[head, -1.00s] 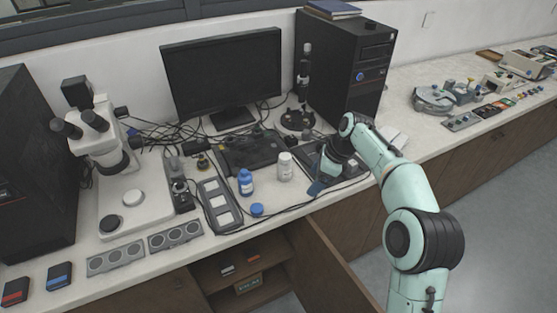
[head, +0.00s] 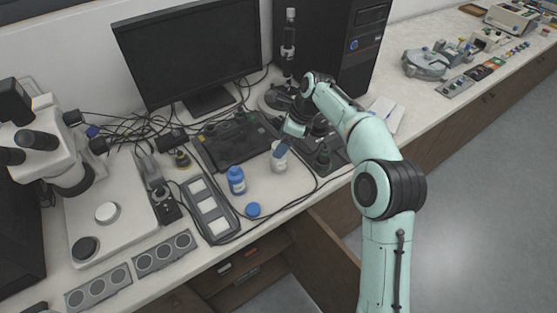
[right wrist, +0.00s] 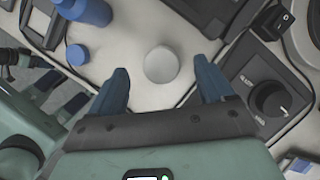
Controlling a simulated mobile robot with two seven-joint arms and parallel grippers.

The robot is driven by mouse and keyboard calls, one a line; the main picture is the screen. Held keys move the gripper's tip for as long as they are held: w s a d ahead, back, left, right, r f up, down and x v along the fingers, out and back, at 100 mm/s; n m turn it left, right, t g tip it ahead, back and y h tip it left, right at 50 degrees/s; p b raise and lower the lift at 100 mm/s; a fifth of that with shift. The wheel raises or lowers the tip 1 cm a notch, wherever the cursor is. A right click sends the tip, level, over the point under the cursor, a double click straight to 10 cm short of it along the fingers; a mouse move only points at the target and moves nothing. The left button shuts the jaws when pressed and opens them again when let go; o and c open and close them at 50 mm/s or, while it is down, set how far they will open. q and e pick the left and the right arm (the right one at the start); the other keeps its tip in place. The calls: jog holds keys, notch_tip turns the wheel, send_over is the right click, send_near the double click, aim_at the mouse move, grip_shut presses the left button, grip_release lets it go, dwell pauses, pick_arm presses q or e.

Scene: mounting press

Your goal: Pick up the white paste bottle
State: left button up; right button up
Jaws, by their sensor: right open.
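The white paste bottle (head: 278,158) stands upright on the bench, right of the blue bottle (head: 236,180). In the right wrist view its round white top (right wrist: 161,64) lies between and just beyond the fingertips. My right gripper (head: 284,143) is at the white bottle's upper part in the head view, and part of it covers the bottle. In the right wrist view my right gripper (right wrist: 165,80) is open, with its two blue fingers apart and nothing held. Whether a finger touches the bottle cannot be told.
A loose blue cap (head: 253,210) lies in front of the bottles. A monitor (head: 188,50) and computer tower (head: 345,75) stand behind. An open cabinet door (head: 325,255) hangs below the bench edge.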

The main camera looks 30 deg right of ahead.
jog(key=x, duration=0.5)
jog(key=shift+f+b, duration=0.4)
jog(key=c, duration=1.2)
jog(key=shift+r, duration=0.1)
